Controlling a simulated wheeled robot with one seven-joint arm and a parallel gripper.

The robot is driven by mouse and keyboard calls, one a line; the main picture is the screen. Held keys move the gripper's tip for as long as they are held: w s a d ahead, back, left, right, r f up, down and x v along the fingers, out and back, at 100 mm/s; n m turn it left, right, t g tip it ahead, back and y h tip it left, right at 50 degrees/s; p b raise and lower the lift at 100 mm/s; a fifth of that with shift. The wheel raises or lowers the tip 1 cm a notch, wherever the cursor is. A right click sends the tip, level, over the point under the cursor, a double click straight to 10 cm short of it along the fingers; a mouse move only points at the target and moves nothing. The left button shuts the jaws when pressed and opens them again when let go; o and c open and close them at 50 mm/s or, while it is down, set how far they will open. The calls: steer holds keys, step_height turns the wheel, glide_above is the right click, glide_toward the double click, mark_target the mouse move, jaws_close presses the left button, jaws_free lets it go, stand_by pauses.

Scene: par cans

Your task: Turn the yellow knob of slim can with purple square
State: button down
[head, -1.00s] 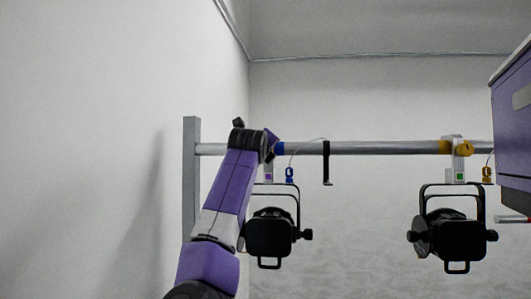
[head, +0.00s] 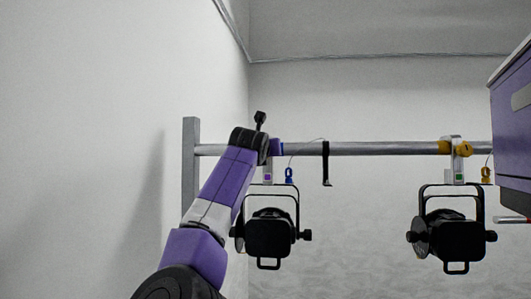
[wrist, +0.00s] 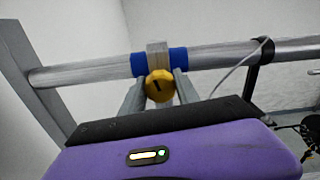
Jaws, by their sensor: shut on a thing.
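The slim can with the purple square (head: 267,178) hangs from the horizontal pipe at the left; its black body (head: 270,236) shows in the head view below my arm. In the wrist view its clamp (wrist: 157,50) sits on the pipe between two blue bands, with the yellow knob (wrist: 159,86) in front. My gripper (wrist: 160,88) is shut on the yellow knob, one grey finger on each side of it. A dark mark shows on the knob's face. In the head view my arm hides the knob and the gripper fingers.
A second can (head: 455,236) with a green square hangs to the right on the same pipe (head: 385,149). A black strap (head: 326,163) hangs between the two. A grey post (head: 191,170) stands at the left near the wall. A purple box-like shape (head: 512,140) fills the right edge.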

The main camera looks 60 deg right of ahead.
steer(key=shift+f+m, duration=0.15)
steer(key=shift+m, duration=0.15)
steer(key=c, duration=0.9)
jaws_free()
steer(key=shift+a, duration=0.1)
steer(key=b+v, duration=0.3)
steer(key=v, duration=0.4)
steer(key=shift+s+a, duration=0.15)
steer(key=shift+a, duration=0.1)
